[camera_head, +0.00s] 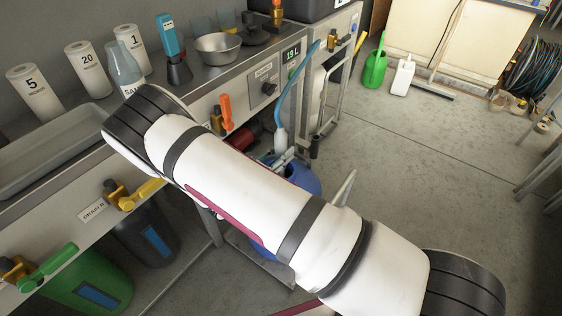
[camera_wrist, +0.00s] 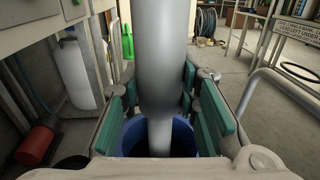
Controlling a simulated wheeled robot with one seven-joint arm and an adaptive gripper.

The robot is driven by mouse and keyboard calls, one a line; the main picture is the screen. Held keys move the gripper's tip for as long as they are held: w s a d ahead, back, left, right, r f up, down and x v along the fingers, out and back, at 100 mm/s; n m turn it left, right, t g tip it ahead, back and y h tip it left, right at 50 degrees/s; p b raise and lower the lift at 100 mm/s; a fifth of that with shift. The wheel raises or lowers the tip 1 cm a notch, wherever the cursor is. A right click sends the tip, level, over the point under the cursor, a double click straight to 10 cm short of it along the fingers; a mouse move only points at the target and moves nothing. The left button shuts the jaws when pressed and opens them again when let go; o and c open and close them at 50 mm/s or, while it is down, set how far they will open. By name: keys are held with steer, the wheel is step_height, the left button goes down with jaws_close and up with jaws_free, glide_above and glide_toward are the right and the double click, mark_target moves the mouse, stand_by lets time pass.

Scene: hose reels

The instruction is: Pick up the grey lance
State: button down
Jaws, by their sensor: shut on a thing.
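The grey lance (camera_wrist: 162,70) runs upright through the middle of the wrist view, thick above and narrower below. My gripper (camera_wrist: 160,102) has its green pads on both sides of it and is shut on it. The lower end goes down into the mouth of a blue drum (camera_wrist: 128,137), and its tip is hidden. In the head view the lance's top (camera_head: 281,139) shows under a light blue hose (camera_head: 289,88). The blue drum also shows there (camera_head: 306,177), partly behind my arm. My arm hides much of the gripper in that view.
A steel bench (camera_head: 190,92) with numbered rolls, a bowl (camera_head: 217,47) and valves stands at the left. Green (camera_head: 79,287) and dark bins stand under it. A green watering can (camera_head: 375,66) and white jug (camera_head: 403,77) stand farther back. Floor at the right is open.

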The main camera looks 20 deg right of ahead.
step_height(320, 180, up, 44)
steer(key=p, duration=2.1)
